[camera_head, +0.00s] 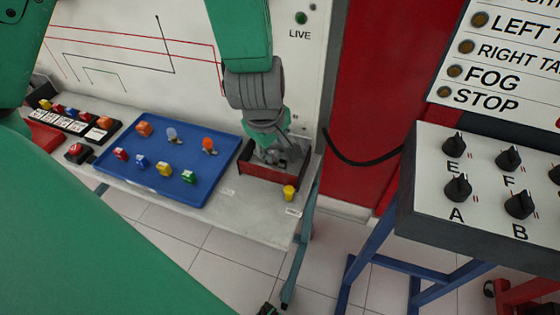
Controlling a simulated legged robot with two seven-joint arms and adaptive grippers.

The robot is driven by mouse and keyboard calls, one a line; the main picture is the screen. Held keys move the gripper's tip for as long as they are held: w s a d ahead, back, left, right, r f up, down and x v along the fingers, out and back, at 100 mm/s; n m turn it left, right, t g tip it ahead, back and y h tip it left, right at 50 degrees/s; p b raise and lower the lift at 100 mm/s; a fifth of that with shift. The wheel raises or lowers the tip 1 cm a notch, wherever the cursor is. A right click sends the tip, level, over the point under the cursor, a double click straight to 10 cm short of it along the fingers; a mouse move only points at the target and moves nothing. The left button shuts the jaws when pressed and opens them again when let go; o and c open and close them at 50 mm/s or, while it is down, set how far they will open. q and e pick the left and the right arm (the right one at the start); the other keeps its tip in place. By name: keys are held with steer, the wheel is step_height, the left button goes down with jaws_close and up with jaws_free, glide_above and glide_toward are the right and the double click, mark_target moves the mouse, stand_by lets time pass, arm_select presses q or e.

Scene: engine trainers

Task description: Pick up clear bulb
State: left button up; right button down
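The clear bulb (172,134) stands in the back middle of a blue tray (214,172) on the bench, between an orange block and an orange bulb (208,145). It looks whitish and small. My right gripper is not identifiable in this view.
Red, blue, yellow and green blocks sit at the tray's front. A yellow cup-like piece (289,192) is near the bench's right end. A red button (76,152) and a switch strip (75,122) are left. A knob panel (490,190) stands at right.

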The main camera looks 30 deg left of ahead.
mark_target(273, 152)
arm_select(q)
steer(key=shift+w+a+f, duration=0.15)
steer(key=shift+a+f, duration=0.55)
steer(key=b+x, duration=0.1)
steer(key=x, duration=0.2)
steer(key=shift+w+d+f, duration=0.15)
steer(key=shift+w+f, duration=0.1)
steer(key=shift+f, duration=0.05)
steer(key=shift+w+d+f+b, duration=0.15)
steer(key=shift+d+f+b, duration=0.05)
steer(key=shift+f+b, duration=0.15)
steer(key=shift+d+r, duration=0.1)
steer(key=shift+d, duration=0.15)
steer(key=shift+a, duration=0.2)
steer(key=c, duration=0.5)
steer(key=shift+a, duration=0.35)
steer(key=shift+c, duration=1)
arm_select(e)
steer(key=shift+a+f, duration=0.5)
steer(key=shift+f, duration=0.15)
